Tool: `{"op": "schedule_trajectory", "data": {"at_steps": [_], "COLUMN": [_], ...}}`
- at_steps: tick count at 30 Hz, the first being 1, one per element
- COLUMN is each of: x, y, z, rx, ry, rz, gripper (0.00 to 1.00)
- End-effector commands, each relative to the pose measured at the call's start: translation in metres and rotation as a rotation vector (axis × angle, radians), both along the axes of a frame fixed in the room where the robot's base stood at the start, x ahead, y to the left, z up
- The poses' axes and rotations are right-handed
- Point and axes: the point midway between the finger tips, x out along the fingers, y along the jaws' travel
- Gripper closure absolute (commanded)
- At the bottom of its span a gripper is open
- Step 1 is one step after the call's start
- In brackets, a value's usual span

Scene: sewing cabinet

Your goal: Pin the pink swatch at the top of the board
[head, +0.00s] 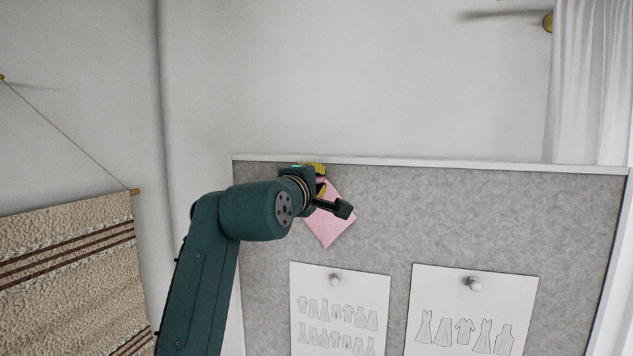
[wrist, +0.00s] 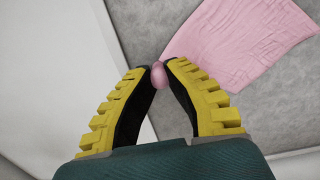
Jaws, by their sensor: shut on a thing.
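The pink swatch (head: 332,228) is against the upper left of the grey board (head: 440,215), tilted like a diamond, in the head view. My gripper (head: 321,180) is at its upper corner and hides part of it. In the wrist view my gripper (wrist: 158,76) is shut on a small pink pin (wrist: 158,78). The swatch (wrist: 240,42) spreads from just beyond the fingertips to the upper right. The pin's head shows between the tips; its point is hidden, so I cannot tell whether it pierces the swatch.
The board's white top edge (head: 430,161) runs just above my gripper. Two white pattern sheets (head: 340,318) (head: 472,318) hang lower on the board from pale pins. A woven hanging (head: 70,270) is on the wall at left, and a white curtain (head: 592,80) at right.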

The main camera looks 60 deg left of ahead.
Motion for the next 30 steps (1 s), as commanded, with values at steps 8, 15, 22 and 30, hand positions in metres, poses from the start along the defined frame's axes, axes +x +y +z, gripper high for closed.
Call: {"op": "schedule_trajectory", "data": {"at_steps": [8, 15, 22, 30], "x": [0.001, 0.001, -0.007, -0.053], "y": [0.001, 0.001, -0.007, -0.051], "z": [0.0, 0.0, 0.0, 0.0], "rx": [0.0, -0.001, 0.001, 0.002], "ry": [0.0, 0.001, -0.001, -0.002], "rz": [0.0, 0.0, 0.0, 0.001], "gripper": [0.7, 0.6, 0.6, 0.6]}}
